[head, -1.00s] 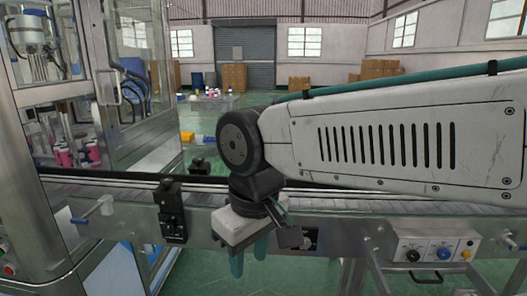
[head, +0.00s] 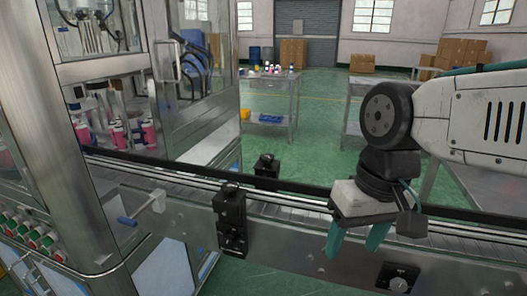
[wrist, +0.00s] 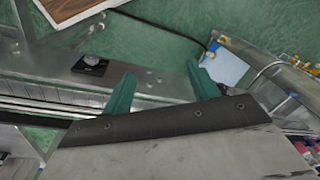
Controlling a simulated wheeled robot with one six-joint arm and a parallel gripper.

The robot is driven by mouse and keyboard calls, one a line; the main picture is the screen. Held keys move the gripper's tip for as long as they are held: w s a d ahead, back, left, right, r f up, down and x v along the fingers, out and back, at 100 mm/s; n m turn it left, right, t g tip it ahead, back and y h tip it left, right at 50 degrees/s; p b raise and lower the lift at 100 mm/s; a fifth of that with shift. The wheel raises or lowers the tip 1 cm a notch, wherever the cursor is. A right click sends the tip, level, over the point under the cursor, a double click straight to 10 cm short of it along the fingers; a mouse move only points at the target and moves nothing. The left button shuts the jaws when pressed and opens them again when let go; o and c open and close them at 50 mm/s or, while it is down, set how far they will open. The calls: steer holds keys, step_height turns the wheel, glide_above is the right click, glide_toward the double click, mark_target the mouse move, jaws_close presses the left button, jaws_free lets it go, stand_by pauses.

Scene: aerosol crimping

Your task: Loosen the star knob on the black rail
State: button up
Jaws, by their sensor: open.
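The black rail (head: 300,190) runs along the conveyor. A black block (head: 231,222) stands at its near side with a dark knob (head: 230,187) on top; I cannot make out whether this knob is star-shaped. A similar black block (head: 266,166) stands across the belt. My gripper (head: 355,243) hangs right of the near block, in front of the conveyor, its teal fingers apart and pointing down. In the wrist view my gripper (wrist: 160,88) is open, with nothing between its fingers. It is apart from both blocks.
A round dial on a black plate (head: 398,284) sits on the conveyor's side, low and right of my gripper; it also shows in the wrist view (wrist: 90,65). A glass-walled machine (head: 110,100) stands left.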

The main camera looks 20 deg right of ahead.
steer(key=w+a+m+g+y, duration=0.2)
steer(key=w+a+m+y, duration=0.4)
steer(key=w, duration=0.1)
steer(key=m+t+y, duration=0.7)
steer(key=m+t, duration=0.6)
steer(key=m, duration=0.6)
glide_toward(267, 156)
steer(key=shift+x, duration=1.05)
steer(key=x, duration=0.7)
steer(key=shift+w+a+f, duration=0.15)
steer(key=shift+w+a, duration=0.05)
steer(key=shift+a, duration=0.1)
steer(key=c, duration=1)
